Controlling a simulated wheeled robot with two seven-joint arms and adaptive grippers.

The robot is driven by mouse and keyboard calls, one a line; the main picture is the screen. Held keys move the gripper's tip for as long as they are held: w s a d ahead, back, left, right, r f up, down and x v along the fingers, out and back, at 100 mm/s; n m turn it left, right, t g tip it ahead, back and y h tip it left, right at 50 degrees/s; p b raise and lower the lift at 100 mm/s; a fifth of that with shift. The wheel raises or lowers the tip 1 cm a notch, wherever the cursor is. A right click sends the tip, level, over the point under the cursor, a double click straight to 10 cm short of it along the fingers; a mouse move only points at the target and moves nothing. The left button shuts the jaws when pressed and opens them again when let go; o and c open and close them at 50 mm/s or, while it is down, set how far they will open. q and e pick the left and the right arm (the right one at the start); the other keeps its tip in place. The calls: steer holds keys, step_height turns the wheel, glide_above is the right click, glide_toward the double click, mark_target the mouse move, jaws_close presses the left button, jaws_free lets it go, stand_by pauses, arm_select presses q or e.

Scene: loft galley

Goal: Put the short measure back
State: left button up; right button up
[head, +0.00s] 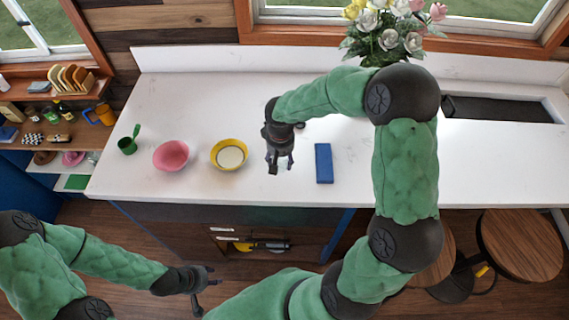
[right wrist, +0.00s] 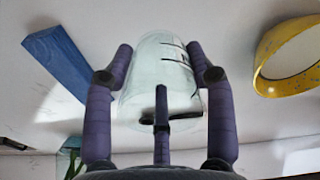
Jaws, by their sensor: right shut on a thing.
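A clear glass measure with dark marks (right wrist: 160,75) is between the purple fingers of my right gripper (right wrist: 160,85) in the right wrist view. The fingers are shut on its sides. In the head view my right gripper (head: 279,163) points down over the white counter, between the yellow bowl and the blue block; the glass is hard to make out there. I cannot tell whether its base touches the counter. My left gripper (head: 206,287) is low in front of the counter, empty, with its fingers apart.
Flowers (head: 385,30) stand behind my right arm. A sink (head: 500,108) is at right, loaded shelves (head: 60,120) at left.

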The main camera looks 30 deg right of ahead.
mark_target(285, 165)
steer(key=shift+d+f, duration=0.6)
steer(key=shift+f, duration=0.1)
steer(key=shift+w+d+f, duration=0.1)
steer(key=shift+f, duration=0.8)
steer(key=shift+w+d+f, duration=0.1)
steer(key=shift+f, duration=0.75)
steer(key=shift+s, duration=0.1)
steer(key=shift+f, duration=0.15)
steer(key=o, duration=1.3)
steer(key=r, duration=1.2)
steer(key=shift+s+a+r+p, duration=0.2)
steer(key=shift+s+p, duration=0.1)
steer(key=shift+p, duration=0.05)
